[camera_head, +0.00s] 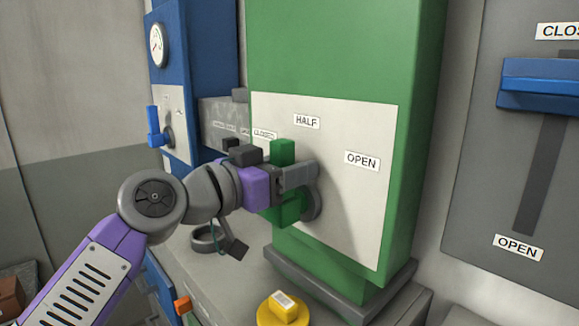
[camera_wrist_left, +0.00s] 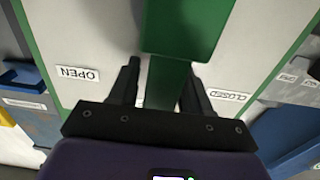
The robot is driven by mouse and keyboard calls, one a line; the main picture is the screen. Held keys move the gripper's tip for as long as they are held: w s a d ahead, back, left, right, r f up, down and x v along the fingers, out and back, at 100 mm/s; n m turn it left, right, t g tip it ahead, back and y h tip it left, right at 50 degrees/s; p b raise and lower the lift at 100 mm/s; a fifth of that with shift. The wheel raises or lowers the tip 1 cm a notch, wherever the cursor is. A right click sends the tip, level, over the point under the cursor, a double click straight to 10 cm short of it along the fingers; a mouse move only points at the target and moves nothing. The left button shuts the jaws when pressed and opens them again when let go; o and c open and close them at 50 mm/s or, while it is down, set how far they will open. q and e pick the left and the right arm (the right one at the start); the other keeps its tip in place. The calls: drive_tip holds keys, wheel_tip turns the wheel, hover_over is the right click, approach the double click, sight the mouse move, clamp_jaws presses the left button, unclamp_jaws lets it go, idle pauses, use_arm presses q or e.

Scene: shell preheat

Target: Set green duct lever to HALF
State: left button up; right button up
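The green duct lever (camera_head: 282,152) sits on the pale panel (camera_head: 350,205) of the green duct, its top near the CLOSED label (camera_head: 264,134) and left of the HALF label (camera_head: 306,121). The OPEN label (camera_head: 361,160) is farther right. My left gripper (camera_head: 297,178) is at the lever, hiding its middle. In the left wrist view the lever's green bar (camera_wrist_left: 168,85) lies between the two fingers of my left gripper (camera_wrist_left: 163,80). A narrow pale gap shows beside one finger, so the fingers look open around it. My right gripper is in neither view.
A blue unit with a gauge (camera_head: 157,46) and a blue lever (camera_head: 154,130) stands left. A large blue handle (camera_head: 540,83) on a grey panel is at right. A yellow knob (camera_head: 283,308) and a grey ring (camera_head: 207,239) are on the ledge below.

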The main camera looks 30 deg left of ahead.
use_arm(q)
drive_tip(key=shift+o, duration=0.4)
drive_tip(key=shift+s, duration=0.1)
drive_tip(key=b+v, duration=0.1)
drive_tip(key=v, duration=0.6)
drive_tip(key=shift+s, duration=0.2)
drive_tip(key=shift+a, duration=0.1)
